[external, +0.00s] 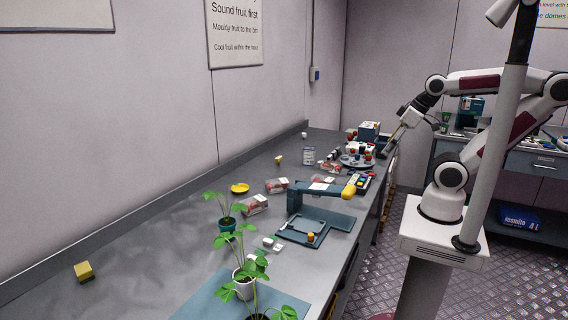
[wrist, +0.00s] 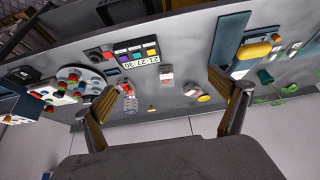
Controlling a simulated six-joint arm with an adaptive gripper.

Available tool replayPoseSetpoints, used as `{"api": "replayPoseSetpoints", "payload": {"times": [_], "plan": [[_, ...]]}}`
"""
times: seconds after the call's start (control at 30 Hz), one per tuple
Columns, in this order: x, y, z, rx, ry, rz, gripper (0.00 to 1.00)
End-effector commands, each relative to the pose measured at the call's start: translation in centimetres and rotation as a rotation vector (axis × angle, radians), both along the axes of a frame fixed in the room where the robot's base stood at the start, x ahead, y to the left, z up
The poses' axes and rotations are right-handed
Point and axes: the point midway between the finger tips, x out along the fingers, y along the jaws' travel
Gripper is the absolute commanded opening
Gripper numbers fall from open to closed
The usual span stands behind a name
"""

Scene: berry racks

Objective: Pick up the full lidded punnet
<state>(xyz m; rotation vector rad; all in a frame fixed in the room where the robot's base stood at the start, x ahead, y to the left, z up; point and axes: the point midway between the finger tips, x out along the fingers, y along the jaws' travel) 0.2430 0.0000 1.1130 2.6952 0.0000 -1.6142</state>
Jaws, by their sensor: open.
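Several small clear punnets with red contents and pale tops lie on the grey bench. In the external view one punnet (external: 255,204) is beside the potted plants, another (external: 277,185) is just behind it, and one (external: 329,165) is farther back near the round rack. The wrist view shows punnets (wrist: 130,99) (wrist: 166,76) between my fingers in the picture, well beyond them. Which punnet is full and lidded is too small to tell. My gripper (external: 388,150) is open and empty, above the bench's far right edge; its spread fingers show in the wrist view (wrist: 162,88).
A round rack (external: 357,160) with coloured pieces stands near my gripper. A blue-grey press-like device (external: 322,190) with a yellow end stands mid-bench. The bench's left side is mostly clear.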

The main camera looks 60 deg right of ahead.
Motion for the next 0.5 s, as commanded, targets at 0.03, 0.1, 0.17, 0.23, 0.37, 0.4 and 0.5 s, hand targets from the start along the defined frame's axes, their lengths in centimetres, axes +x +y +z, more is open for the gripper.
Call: {"api": "replayPoseSetpoints", "payload": {"times": [0.03, 0.1, 0.17, 0.23, 0.37, 0.4, 0.5], "plan": [[0.0, 0.0, 0.0, 0.000, 0.000, 0.000, 0.96], [0.0, 0.0, 0.0, 0.000, 0.000, 0.000, 0.96], [0.0, 0.0, 0.0, 0.000, 0.000, 0.000, 0.96], [0.0, 0.0, 0.0, 0.000, 0.000, 0.000, 0.96], [0.3, -0.3, 0.1, -0.007, -0.005, -0.004, 0.96], [0.6, -0.5, 0.1, -0.013, -0.009, -0.007, 0.96], [1.6, -1.4, 0.4, -0.039, -0.026, -0.018, 0.96]]}}
